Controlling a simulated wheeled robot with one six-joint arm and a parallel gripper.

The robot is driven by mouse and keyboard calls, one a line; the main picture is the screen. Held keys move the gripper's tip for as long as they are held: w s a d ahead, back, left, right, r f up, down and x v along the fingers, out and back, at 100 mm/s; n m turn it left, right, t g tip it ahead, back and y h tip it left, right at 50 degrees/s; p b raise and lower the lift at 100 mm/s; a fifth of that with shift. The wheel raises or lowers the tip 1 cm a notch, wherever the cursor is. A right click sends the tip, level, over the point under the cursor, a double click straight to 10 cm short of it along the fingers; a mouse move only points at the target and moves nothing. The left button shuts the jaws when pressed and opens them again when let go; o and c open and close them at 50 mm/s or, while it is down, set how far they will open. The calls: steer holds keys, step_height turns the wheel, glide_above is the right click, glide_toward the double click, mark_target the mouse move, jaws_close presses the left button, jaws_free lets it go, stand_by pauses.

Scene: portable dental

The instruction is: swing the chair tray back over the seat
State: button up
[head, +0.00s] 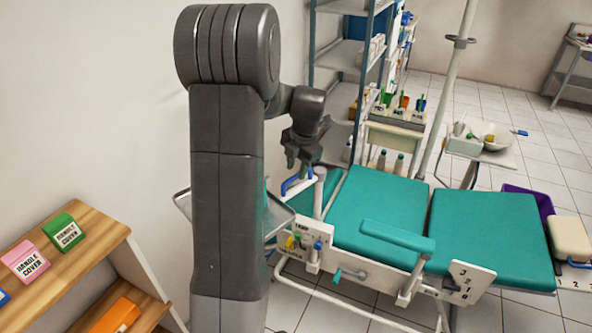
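The dental chair has a green padded seat (375,212) and a green leg section (488,238). A light grey metal tray (280,218) shows on both sides of my arm column at the chair's left end; its middle is hidden behind the column. It appears to be the chair tray, lying left of the seat. A blue handle (297,184) is beside its right edge, near a pale upright post. My gripper (299,166) points down just above the blue handle. Contact with the handle and the finger gap are too small to make out.
A green armrest (397,235) runs along the chair's near side. A wooden shelf (98,238) with labelled boxes stands at left. Behind the chair are a shelving rack (340,55) and a small side tray (497,158) with a bowl. The seat is clear on top.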

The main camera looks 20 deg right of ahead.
steer(key=shift+w+a+f, duration=0.1)
steer(key=shift+w+f, duration=0.05)
steer(key=shift+f, duration=0.9)
jaws_close()
